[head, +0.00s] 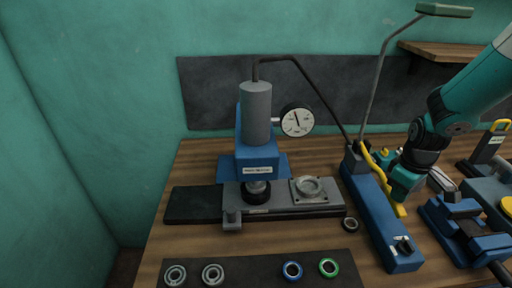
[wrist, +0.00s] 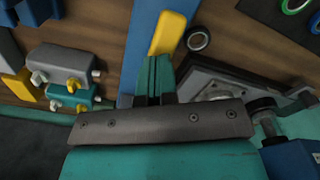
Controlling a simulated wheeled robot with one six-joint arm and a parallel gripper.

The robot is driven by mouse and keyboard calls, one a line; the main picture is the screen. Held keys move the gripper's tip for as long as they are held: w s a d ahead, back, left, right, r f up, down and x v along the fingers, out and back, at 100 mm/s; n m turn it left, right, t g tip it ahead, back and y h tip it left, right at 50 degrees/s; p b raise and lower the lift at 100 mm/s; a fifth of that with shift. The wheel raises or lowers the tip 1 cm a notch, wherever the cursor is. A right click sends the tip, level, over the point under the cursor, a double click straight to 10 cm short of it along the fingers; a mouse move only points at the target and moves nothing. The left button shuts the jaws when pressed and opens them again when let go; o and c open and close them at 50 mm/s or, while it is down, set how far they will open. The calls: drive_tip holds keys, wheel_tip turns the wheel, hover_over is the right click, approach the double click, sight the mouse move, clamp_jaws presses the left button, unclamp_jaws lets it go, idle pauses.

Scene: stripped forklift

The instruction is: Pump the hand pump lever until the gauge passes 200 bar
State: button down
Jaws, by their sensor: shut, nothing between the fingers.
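The blue hand pump (head: 383,222) lies lengthwise on the bench, right of the press. Its yellow lever (head: 381,178) lies low along the pump body; the lever's yellow end also shows in the wrist view (wrist: 168,34). My gripper (head: 401,196) is shut and empty, its fingers pointing down right beside the lever. In the wrist view its fingertips (wrist: 156,62) are close to the yellow end; I cannot tell whether they touch. The round white gauge (head: 297,121) is on the press cylinder (head: 257,112). Its needle points up and slightly left; the numbers are too small to read.
A dark hose (head: 312,85) runs from the cylinder to the pump. A lamp (head: 444,11) on a thin pole rises behind the pump. A blue vise-like fixture (head: 457,221) stands close on the right. Rings lie on a dark mat (head: 250,272) in front.

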wheel_tip(320, 180, up, 9)
drive_tip(key=p, duration=0.6)
drive_tip(key=shift+f+p, duration=0.15)
drive_tip(key=shift+p, duration=0.2)
wheel_tip(320, 180, down, 9)
drive_tip(key=b, duration=0.6)
drive_tip(key=shift+f+b, duration=0.2)
drive_tip(key=shift+b, duration=0.2)
wheel_tip(320, 180, up, 9)
drive_tip(key=p, duration=0.7)
drive_tip(key=shift+r, duration=0.2)
drive_tip(key=shift+w, duration=0.1)
wheel_tip(320, 180, up, 7)
drive_tip(key=p, duration=0.6)
drive_tip(key=shift+r, duration=0.1)
